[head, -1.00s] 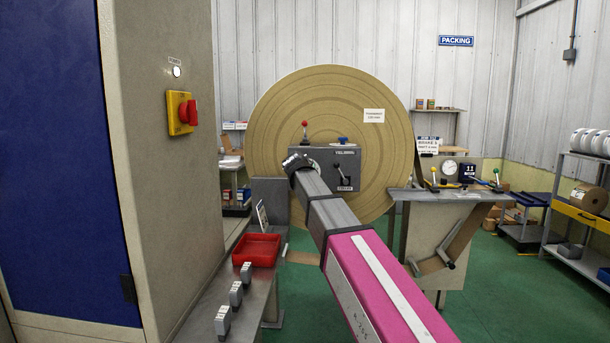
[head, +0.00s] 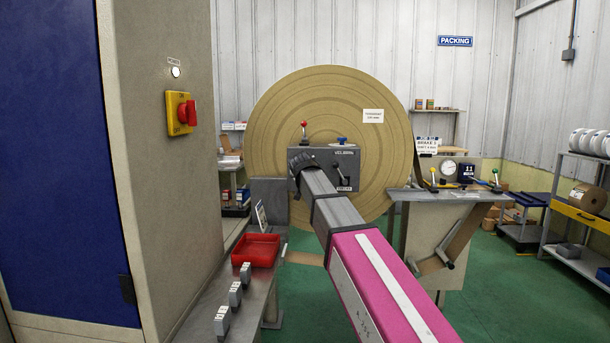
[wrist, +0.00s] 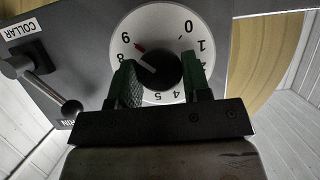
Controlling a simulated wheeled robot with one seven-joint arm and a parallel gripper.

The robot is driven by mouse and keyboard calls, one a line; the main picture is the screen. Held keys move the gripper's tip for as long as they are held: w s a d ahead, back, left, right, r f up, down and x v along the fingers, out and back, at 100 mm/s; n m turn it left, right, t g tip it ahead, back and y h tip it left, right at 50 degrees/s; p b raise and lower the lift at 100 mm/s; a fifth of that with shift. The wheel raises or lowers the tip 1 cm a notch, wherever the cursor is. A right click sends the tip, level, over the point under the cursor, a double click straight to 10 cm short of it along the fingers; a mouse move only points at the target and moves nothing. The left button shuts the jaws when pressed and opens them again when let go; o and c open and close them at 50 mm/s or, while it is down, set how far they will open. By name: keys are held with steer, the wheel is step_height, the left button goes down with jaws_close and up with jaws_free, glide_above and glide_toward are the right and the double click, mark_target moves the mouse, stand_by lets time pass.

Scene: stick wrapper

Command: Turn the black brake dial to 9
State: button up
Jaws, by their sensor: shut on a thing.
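The black brake dial (wrist: 166,66) is in the wrist view, in the middle of a round white scale (wrist: 150,22) whose numbers appear upside down. Its red pointer tip shows at the upper left, close to the 9. My gripper (wrist: 160,74) is shut on the dial, one green-sided finger on each side. The fingers hide part of the scale's lower half. In the head view my gripper (head: 303,165) is at the left of the grey control box (head: 325,158), and the dial is hidden behind it.
A lever with a black ball (wrist: 71,108) is left of the dial in the wrist view. In the head view, a red-knobbed lever (head: 304,125) and a blue knob (head: 342,140) top the box. A big brown roll (head: 280,100) stands behind. A red tray (head: 262,248) is below.

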steer(key=shift+s+f, duration=0.1)
steer(key=o, duration=0.9)
steer(key=v, duration=1)
steer(key=shift+s+r, duration=0.25)
steer(key=shift+s, duration=0.05)
steer(key=s+d+f+g, duration=0.2)
steer(key=d+f, duration=0.2)
steer(key=f, duration=0.6)
steer(key=s+d+f+g+h, duration=0.15)
steer(key=d+f, duration=0.35)
steer(key=f, duration=0.5)
steer(key=s+d+f+g+y, duration=0.1)
steer(key=d+f+g, duration=0.25)
steer(key=f, duration=0.55)
steer(key=s+d+f+g, duration=0.3)
steer(key=s+d+f, duration=0.2)
steer(key=s+f, duration=0.4)
steer(key=s+d+f+g, duration=0.3)
steer(key=s+d+f, duration=0.3)
steer(key=s+f, duration=0.4)
step_height(320, 180, down, 5)
steer(key=shift+s+f+g+y, duration=0.15)
steer(key=shift+g+y, duration=0.15)
steer(key=shift+y, duration=0.15)
